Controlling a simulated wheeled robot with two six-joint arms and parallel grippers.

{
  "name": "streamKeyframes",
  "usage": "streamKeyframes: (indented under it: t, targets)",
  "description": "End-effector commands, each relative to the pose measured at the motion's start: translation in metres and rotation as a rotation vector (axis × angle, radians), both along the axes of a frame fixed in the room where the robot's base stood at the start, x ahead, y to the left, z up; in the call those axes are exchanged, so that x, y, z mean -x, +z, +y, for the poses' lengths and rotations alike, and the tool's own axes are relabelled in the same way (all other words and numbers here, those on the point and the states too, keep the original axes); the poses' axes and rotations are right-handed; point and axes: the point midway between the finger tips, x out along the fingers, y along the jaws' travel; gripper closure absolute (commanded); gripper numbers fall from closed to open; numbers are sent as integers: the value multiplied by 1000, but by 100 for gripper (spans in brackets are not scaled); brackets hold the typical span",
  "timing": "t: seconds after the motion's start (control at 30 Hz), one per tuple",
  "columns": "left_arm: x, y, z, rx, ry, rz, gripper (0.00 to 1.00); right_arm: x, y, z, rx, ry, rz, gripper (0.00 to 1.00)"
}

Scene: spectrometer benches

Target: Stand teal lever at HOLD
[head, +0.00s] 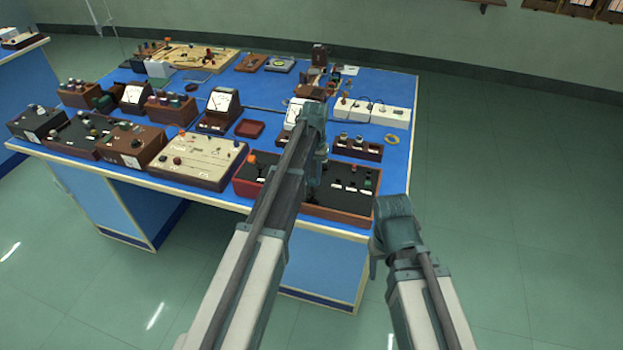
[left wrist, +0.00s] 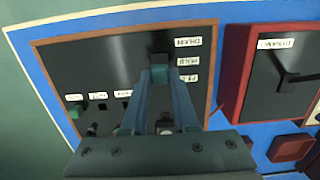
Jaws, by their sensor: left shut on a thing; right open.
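The black panel in a brown wooden frame (head: 340,216) sits at the front right corner of the blue bench. In the left wrist view, the panel (left wrist: 105,60) carries three labels in a column, the middle one a HOLD label (left wrist: 188,61). The teal lever's knob (left wrist: 159,75) shows between my left fingertips, left of the labels. My left gripper (head: 313,188) is shut on it; it also shows in the left wrist view (left wrist: 160,84). The lever's exact angle is hard to tell, and my arm hides it in the head view. My right gripper (head: 376,264) is open and empty, off the bench's front right corner.
A red-framed box (left wrist: 270,85) with a black lever stands beside the panel. A green knob (left wrist: 74,112) and several small controls line the panel's other side. A small dark red tray (left wrist: 291,147) is nearby. Many instruments crowd the blue bench (head: 395,165); floor right of it is clear.

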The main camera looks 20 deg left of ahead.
Motion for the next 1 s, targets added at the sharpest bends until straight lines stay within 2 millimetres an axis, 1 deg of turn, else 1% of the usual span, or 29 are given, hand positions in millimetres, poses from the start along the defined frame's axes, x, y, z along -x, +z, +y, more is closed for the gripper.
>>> streamKeyframes:
  t: [0.03, 0.3, 0.33, 0.4, 0.5, 0.83, 1.0]
  targets:
    - [-2, 0, 0, 0, 0, 6, 100, 0, 0, 0, 0, 0, 0, 43]
    - [-1, 0, 0, 0, 0, 8, 100, 0, 0, 0, 0, 0, 0, 43]
    - [-1, 0, 0, 0, 0, 8, 71, 0, 0, 0, 0, 0, 0, 43]
    - [-1, 0, 0, 0, 0, 8, 58, 0, 0, 0, 0, 0, 0, 43]
    - [-1, 0, 0, 0, 0, 8, 43, 0, 0, 0, 0, 0, 0, 43]
    - [-1, 1, 0, 0, 1, 8, 43, 0, 1, 0, 0, 0, 0, 43]
    - [-1, 9, 0, 0, 1, 8, 43, 0, 9, 0, 0, 0, 0, 43]
